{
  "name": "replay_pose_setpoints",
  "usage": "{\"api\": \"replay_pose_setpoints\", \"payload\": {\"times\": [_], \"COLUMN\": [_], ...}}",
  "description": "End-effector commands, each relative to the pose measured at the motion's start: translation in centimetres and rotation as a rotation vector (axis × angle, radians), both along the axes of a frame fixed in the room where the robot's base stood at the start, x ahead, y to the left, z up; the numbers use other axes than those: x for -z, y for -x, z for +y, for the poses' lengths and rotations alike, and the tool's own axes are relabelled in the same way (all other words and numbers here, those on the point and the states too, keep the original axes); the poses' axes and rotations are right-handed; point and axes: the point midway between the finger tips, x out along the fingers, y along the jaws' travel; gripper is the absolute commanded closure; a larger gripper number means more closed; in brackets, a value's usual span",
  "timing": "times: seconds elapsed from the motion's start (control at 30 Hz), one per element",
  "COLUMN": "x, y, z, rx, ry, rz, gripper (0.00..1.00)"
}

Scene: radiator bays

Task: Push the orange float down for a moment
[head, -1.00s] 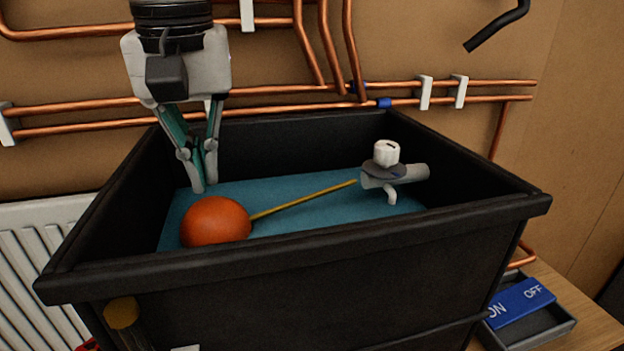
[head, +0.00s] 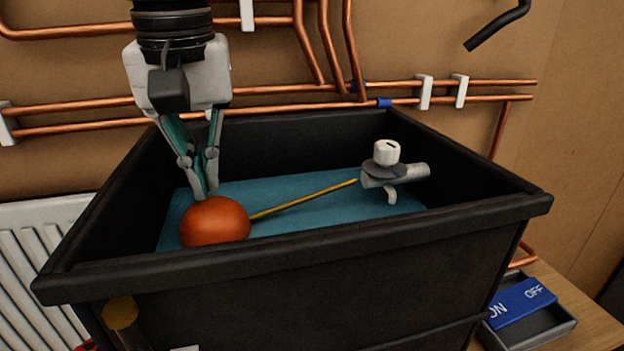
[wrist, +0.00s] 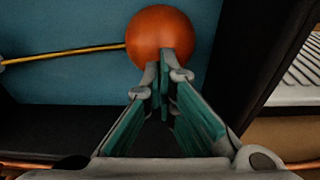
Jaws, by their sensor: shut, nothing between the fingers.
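The orange float (head: 216,222) sits at the blue water surface (head: 300,207) in the near left part of a black tank (head: 330,285). A thin brass rod (head: 305,199) joins it to a grey valve with a white knob (head: 388,165) on the right. My gripper (head: 207,193) is shut and empty, pointing down, with its tips at the float's upper back edge. In the wrist view the fingertips (wrist: 166,72) overlap the lower part of the float (wrist: 160,35). I cannot tell whether they touch it.
The tank's black walls surround the float closely on the near and left sides. Copper pipes (head: 300,88) run along the wall behind. A white radiator (head: 30,250) stands at left, and a tray with a blue ON/OFF plate (head: 522,303) lies at right.

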Motion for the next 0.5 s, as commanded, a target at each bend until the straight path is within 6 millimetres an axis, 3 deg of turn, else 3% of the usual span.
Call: {"api": "replay_pose_setpoints", "payload": {"times": [0.5], "x": [0.65], "y": [0.0], "z": [0.01], "rx": [0.0], "ry": [-0.001], "rz": [-0.001], "gripper": [1.0]}}
